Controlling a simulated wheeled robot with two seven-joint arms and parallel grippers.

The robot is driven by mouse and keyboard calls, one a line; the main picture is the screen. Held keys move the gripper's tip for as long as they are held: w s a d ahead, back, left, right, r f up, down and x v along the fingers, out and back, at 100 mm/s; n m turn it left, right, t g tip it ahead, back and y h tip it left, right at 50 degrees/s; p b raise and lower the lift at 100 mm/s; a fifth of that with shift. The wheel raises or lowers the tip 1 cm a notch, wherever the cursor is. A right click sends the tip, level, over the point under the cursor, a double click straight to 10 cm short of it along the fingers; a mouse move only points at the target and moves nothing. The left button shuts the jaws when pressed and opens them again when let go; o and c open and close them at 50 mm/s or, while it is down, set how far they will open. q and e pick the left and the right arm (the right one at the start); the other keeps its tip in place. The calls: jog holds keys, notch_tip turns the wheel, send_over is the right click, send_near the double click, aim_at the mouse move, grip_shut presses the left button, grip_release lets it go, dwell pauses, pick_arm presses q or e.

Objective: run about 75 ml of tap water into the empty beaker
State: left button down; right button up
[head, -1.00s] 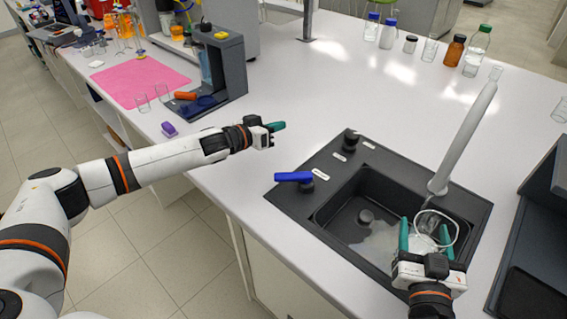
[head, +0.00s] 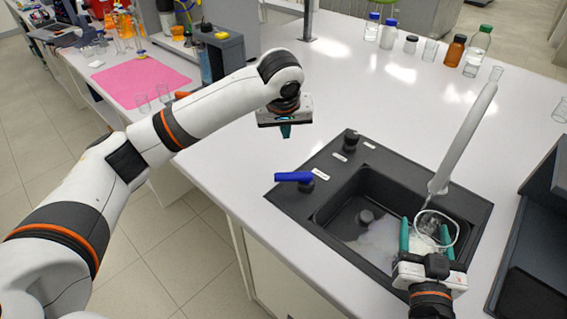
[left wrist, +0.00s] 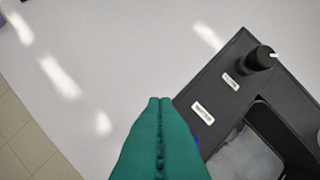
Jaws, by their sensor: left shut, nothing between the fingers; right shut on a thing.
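The glass beaker (head: 446,219) is in my right gripper (head: 428,240), whose green fingers are shut on it from both sides. It is over the black sink (head: 335,225), under the grey spout (head: 464,137). A pale stream shows at the spout's mouth, but the water level in the beaker is too small to tell. The blue tap lever (head: 294,177) is at the sink's left edge. My left gripper (head: 286,131) is shut and empty, pointing down above the bench, behind and above the lever. Its closed green fingers (left wrist: 162,140) fill the lower middle of the left wrist view.
A black knob (head: 350,138) stands at the sink's back corner and also shows in the left wrist view (left wrist: 261,57). Bottles (head: 454,51) stand along the back of the bench. A dark unit (head: 535,250) is at the right.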

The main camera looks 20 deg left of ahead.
aim_at(293, 178)
pick_arm(q)
jog(key=shift+g, duration=0.5)
jog(key=x, duration=0.2)
jog(key=s+x, duration=0.1)
jog(key=x, duration=0.5)
jog(key=shift+s+a+f, duration=0.15)
jog(key=shift+a+f, duration=0.15)
jog(key=shift+s+d+f, duration=0.2)
jog(key=shift+s, duration=0.1)
jog(key=s, duration=0.1)
jog(key=s+d, duration=0.1)
jog(key=s, duration=0.1)
jog(key=shift+d+r, duration=0.1)
